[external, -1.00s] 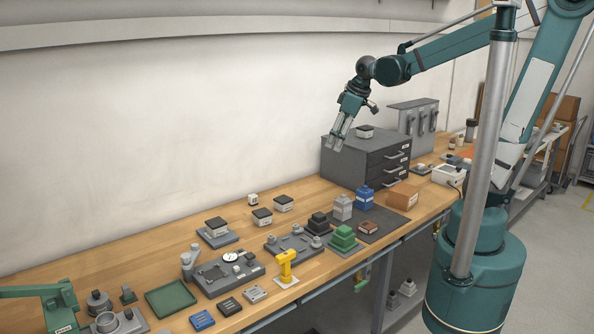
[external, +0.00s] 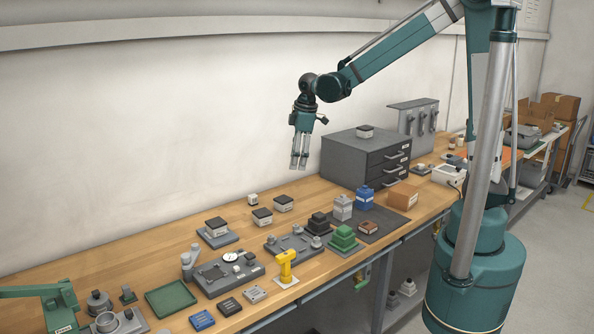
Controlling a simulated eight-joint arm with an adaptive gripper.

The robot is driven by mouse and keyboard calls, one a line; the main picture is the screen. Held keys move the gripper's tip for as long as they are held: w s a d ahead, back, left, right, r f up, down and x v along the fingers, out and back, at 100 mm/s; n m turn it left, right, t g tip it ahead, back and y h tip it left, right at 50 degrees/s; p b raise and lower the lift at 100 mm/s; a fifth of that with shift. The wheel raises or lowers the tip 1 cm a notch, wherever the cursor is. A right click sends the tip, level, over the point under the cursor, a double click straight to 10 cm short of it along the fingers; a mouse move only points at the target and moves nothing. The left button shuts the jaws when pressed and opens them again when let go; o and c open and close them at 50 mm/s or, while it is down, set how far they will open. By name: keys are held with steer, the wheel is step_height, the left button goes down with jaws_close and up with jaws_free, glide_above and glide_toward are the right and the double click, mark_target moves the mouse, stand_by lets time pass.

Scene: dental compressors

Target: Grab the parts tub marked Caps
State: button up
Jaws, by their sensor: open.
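Several small white tubs with dark lids are in the external view, and their labels are too small to read, so I cannot tell which is marked Caps. One tub (external: 216,227) sits on a grey plate at the left. A second tub (external: 262,217) and a third tub (external: 283,204) stand on the wooden bench to its right. Another similar tub (external: 366,132) is on top of the dark drawer cabinet. My gripper (external: 299,167) is open and empty, pointing down in the air above the back of the bench, left of the cabinet and apart from all tubs.
The dark drawer cabinet (external: 350,152) stands right of my gripper. Grey and blue bottles, a green stepped block (external: 343,238), a yellow tool (external: 286,265) and a green tray (external: 171,299) crowd the front. The bench's back strip left of the cabinet is mostly clear.

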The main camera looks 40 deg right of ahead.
mark_target(262, 212)
steer(key=w+a+f+n, duration=0.1)
steer(key=w+a+f, duration=0.1)
steer(key=a+f, duration=0.2)
steer(key=w+a+f+n+g, duration=0.1)
steer(key=w+a+f+n, duration=0.1)
steer(key=a+f, duration=0.2)
steer(key=w+a+f+n, duration=0.2)
steer(key=a+f, duration=0.3)
steer(key=f, duration=0.1)
steer(key=shift+f+g+h, duration=0.3)
steer(key=shift+g, duration=0.1)
steer(key=shift+a+f, duration=0.25)
steer(key=shift+f, duration=0.15)
steer(key=shift+f, duration=0.1)
steer(key=shift+f, duration=1.2)
steer(key=shift+s+f, duration=0.1)
steer(key=shift+f, duration=2.55)
